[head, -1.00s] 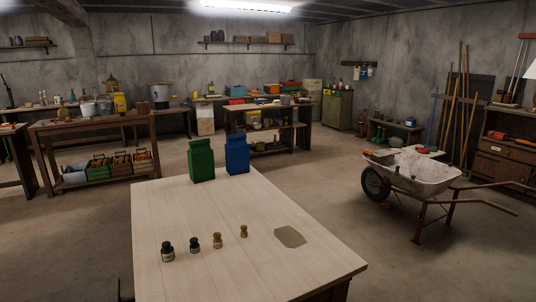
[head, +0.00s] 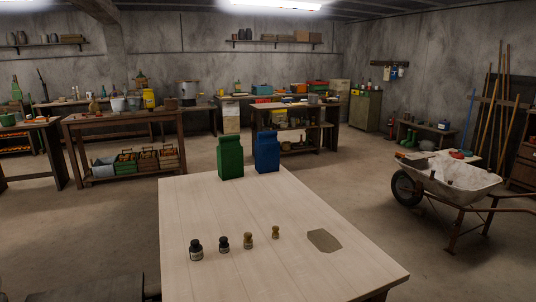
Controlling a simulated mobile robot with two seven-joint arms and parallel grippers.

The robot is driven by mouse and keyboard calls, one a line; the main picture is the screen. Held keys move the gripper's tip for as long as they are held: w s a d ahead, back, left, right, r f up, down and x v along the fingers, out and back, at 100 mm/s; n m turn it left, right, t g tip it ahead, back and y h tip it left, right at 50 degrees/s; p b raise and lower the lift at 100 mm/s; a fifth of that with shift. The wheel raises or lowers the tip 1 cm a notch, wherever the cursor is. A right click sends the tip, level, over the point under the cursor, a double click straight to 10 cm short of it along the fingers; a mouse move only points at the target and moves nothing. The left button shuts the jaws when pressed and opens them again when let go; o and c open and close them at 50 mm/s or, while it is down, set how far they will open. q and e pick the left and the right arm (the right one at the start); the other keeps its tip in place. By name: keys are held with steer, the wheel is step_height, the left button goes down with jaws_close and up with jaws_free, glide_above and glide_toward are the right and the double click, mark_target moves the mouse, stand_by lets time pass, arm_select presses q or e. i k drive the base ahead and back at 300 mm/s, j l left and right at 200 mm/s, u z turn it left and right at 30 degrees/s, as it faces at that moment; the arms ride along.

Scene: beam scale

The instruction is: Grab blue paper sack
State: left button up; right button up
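The blue paper sack (head: 267,152) stands upright at the far end of the pale wooden table (head: 240,212). A green paper sack (head: 230,158) stands upright just to its left, with a narrow gap or near contact between them. Neither of my grippers shows in the head view, so nothing is seen holding the sack.
Several small weights, among them a black one (head: 196,249) and a brass one (head: 276,232), stand in a row on the table. A grey flat patch (head: 324,241) lies to their right. A wheelbarrow (head: 455,180) stands right of the table.

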mark_target(267, 145)
steer(key=l+u, duration=0.25)
steer(key=l, duration=0.85)
steer(key=i+l+u, duration=0.25)
steer(key=l, duration=0.8)
steer(key=i+l+u, duration=0.1)
steer(key=l+u, duration=0.15)
steer(key=l, duration=0.85)
steer(key=l+u, duration=0.25)
steer(key=l, duration=0.9)
steer(key=i+l+u, duration=0.15)
steer(key=l, duration=0.4)
steer(key=l+u, duration=0.15)
steer(key=l, duration=0.4)
steer(key=i+l+u, duration=0.1)
steer(key=l, duration=0.25)
steer(key=i+l+u, duration=0.1)
steer(key=i+l, duration=0.2)
steer(key=i+l+u, duration=0.1)
steer(key=l, duration=0.3)
steer(key=i+l+u, duration=0.35)
steer(key=i+l, duration=0.55)
steer(key=l, duration=0.1)
